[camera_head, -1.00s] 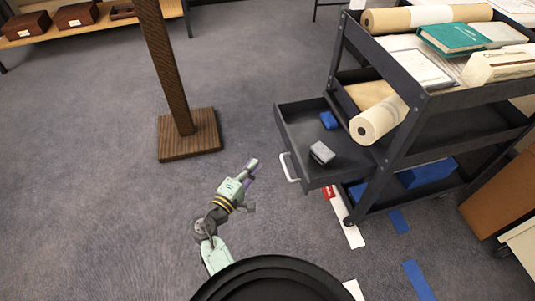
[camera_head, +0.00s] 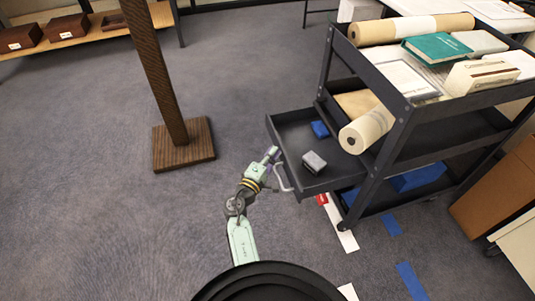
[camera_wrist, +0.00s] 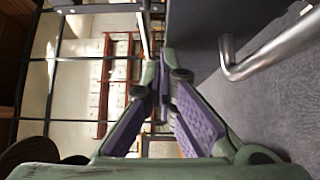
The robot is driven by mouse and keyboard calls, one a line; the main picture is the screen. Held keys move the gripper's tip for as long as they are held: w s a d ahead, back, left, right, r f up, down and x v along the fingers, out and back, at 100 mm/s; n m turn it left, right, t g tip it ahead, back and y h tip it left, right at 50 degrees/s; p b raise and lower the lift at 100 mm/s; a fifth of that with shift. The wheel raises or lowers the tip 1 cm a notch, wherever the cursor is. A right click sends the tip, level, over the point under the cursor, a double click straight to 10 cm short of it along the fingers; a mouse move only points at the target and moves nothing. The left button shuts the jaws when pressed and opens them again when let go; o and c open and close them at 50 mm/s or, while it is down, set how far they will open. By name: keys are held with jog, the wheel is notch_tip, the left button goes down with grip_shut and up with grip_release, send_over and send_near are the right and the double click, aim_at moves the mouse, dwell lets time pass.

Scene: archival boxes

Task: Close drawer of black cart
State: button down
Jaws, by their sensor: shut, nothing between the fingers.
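The black cart (camera_head: 399,134) stands at the right in the head view. Its drawer (camera_head: 290,131) is pulled out to the left, with a blue item (camera_head: 320,129) and a grey block (camera_head: 314,162) inside. A silver bar handle (camera_head: 284,181) sits on the drawer's front; it is large at the right of the wrist view (camera_wrist: 268,55). My gripper (camera_head: 274,152) is at the drawer's outer left face, beside the handle. In the wrist view its purple-padded fingers (camera_wrist: 164,75) meet at the tips, shut and empty. The dark drawer panel (camera_wrist: 204,42) is just beyond; contact cannot be told.
A brown post on a square base (camera_head: 184,146) stands left of my arm. Paper rolls (camera_head: 367,129) and books (camera_head: 437,48) lie on the cart. Brown boxes (camera_head: 482,188) stand at the right. The carpet (camera_head: 85,200) at the left is clear.

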jog(key=b, duration=0.3)
send_over(321, 154)
jog(key=shift+d, duration=0.2)
dwell(0.3)
jog(key=shift+a, duration=0.15)
dwell(0.3)
